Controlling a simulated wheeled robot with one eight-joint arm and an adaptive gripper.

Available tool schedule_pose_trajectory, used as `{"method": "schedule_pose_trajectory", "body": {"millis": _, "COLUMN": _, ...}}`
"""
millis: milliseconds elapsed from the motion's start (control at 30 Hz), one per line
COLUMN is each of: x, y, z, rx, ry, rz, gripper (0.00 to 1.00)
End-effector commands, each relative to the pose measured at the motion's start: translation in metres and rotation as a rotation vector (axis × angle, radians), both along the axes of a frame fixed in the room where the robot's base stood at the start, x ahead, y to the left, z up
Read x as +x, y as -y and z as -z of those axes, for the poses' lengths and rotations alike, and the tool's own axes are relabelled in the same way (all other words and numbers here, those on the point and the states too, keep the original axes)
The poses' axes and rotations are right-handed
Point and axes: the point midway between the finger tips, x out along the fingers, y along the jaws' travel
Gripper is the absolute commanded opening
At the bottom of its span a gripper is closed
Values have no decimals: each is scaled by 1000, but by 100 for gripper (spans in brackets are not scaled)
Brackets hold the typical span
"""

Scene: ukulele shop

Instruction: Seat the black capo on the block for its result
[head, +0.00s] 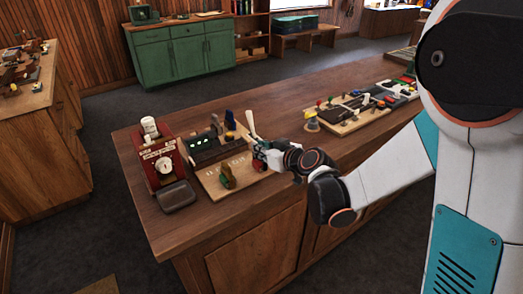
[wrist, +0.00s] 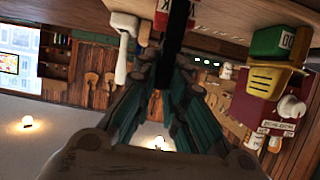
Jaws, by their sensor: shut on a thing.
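My gripper (head: 262,160) is low over the right part of a pale lettered wooden board (head: 210,186) on the bench. In the wrist view my gripper (wrist: 175,58) has its fingers closed around a black bar-like thing (wrist: 174,28), which looks like the black capo. In the head view the capo is too small to make out at the fingers. I cannot tell whether the capo touches anything.
A red device with a dial (head: 160,155) and a grey tray (head: 176,196) stand at the bench's left end. A black panel with lights (head: 208,148) lies behind the board. A white upright handle (head: 250,122) rises close behind my gripper. More boards (head: 350,113) lie right.

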Motion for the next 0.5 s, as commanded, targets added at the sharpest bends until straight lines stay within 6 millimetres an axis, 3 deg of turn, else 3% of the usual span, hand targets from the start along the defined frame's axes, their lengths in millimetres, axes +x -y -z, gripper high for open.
{"method": "schedule_pose_trajectory", "body": {"millis": 500, "x": 0, "y": 0, "z": 5, "rx": 0, "ry": 0, "rz": 0, "gripper": 0}}
